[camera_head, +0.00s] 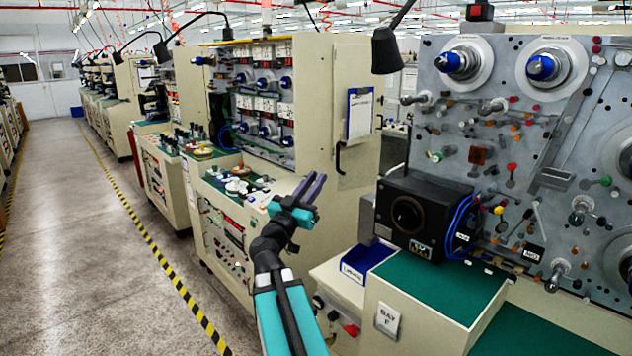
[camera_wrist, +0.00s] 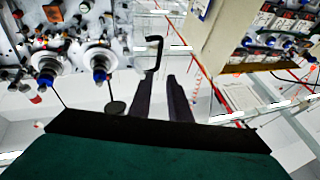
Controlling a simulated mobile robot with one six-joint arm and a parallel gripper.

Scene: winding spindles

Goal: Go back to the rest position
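My gripper (camera_head: 313,180) is raised in free air in the head view, in front of the cream cabinet and left of the grey winding panel (camera_head: 455,115). Its two dark purple fingers point up and right. In the wrist view my gripper (camera_wrist: 160,82) shows a clear gap between its fingers, with nothing held. Two winding spindles with blue caps, the left spindle (camera_head: 459,62) and the right spindle (camera_head: 543,67), sit at the panel's top. In the tilted wrist view, two blue-capped spindles (camera_wrist: 100,66) appear at the upper left, apart from the fingers.
A black box with a round dial (camera_head: 407,215) stands on the bench below the panel. A blue bin (camera_head: 366,262) sits beside the green worktop (camera_head: 440,283). A black lamp (camera_head: 387,50) hangs above. The aisle floor (camera_head: 75,230) at left is clear.

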